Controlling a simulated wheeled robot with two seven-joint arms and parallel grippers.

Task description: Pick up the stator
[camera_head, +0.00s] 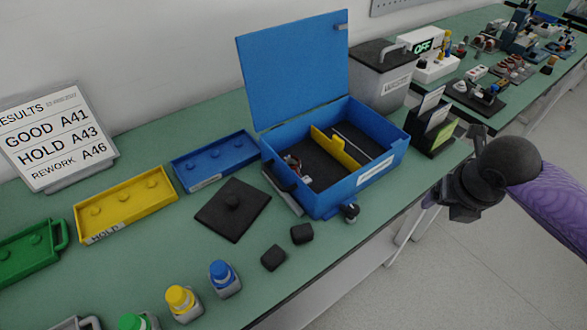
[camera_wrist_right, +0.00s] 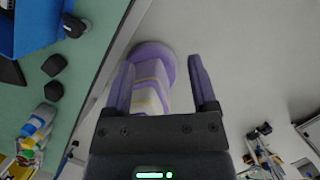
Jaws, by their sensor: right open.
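I cannot pick out the stator with certainty in either view. An open blue case (camera_head: 330,206) stands on the green bench, its lid raised. A yellow divider (camera_head: 336,150) splits its dark inside, and small parts (camera_head: 294,164) too small to identify lie in the left compartment. My right gripper (camera_head: 437,201) hangs off the bench's front edge, right of the case and apart from it. In the right wrist view its two fingers (camera_wrist_right: 160,68) are spread with nothing held between them. My left gripper is in neither view.
Blue (camera_head: 214,158), yellow (camera_head: 125,206) and green (camera_head: 28,256) trays line the bench. A dark square plate (camera_head: 232,222), two black blocks (camera_head: 273,258) and capped bottles (camera_head: 183,303) lie nearer. A black file holder (camera_head: 432,132) stands right of the case.

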